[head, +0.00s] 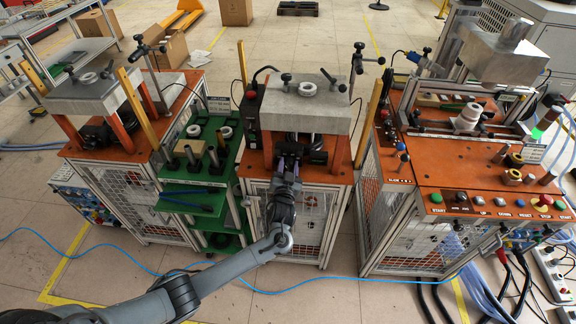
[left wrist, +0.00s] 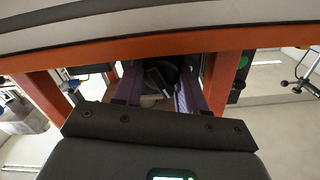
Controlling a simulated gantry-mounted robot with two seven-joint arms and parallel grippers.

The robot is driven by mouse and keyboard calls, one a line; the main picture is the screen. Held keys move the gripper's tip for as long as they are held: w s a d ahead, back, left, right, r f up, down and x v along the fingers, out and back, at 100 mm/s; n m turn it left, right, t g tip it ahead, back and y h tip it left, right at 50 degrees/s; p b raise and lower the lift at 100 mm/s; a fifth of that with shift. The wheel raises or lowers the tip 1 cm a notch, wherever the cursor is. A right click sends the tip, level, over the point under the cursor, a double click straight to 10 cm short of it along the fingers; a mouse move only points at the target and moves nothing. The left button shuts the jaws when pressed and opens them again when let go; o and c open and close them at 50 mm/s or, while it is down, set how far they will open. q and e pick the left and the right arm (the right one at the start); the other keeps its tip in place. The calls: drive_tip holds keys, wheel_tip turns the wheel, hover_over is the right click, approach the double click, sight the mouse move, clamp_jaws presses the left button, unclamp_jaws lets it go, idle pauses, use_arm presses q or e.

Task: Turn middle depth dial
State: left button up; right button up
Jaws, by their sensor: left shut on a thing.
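The middle station has an orange top (head: 337,175) with a pale block (head: 305,107) raised above it on orange posts. My left gripper (head: 290,163) reaches in under the block's front edge, at the black mechanism (head: 318,156) there. In the left wrist view, a round black dial (left wrist: 160,75) with a pale mark sits between the two purple-lined fingers of my left gripper (left wrist: 160,88). The gripper is shut on the dial. In the head view the dial is hidden by the gripper and the block. My right gripper is not in view.
A similar station (head: 95,92) stands to the left, with a green tool shelf (head: 205,180) between. A control station with push buttons (head: 500,201) stands to the right. The orange frame (left wrist: 215,42) passes close above the fingers in the left wrist view.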

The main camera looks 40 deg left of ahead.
use_arm(q)
drive_tip(key=o, duration=1.1)
drive_tip(key=shift+c, duration=0.2)
drive_tip(key=shift+s+d, duration=0.4)
drive_tip(key=shift+s, duration=0.1)
drive_tip(key=p+v, duration=0.2)
drive_tip(key=v, duration=0.7)
drive_tip(key=shift+s, duration=0.25)
drive_tip(key=shift+d, duration=0.15)
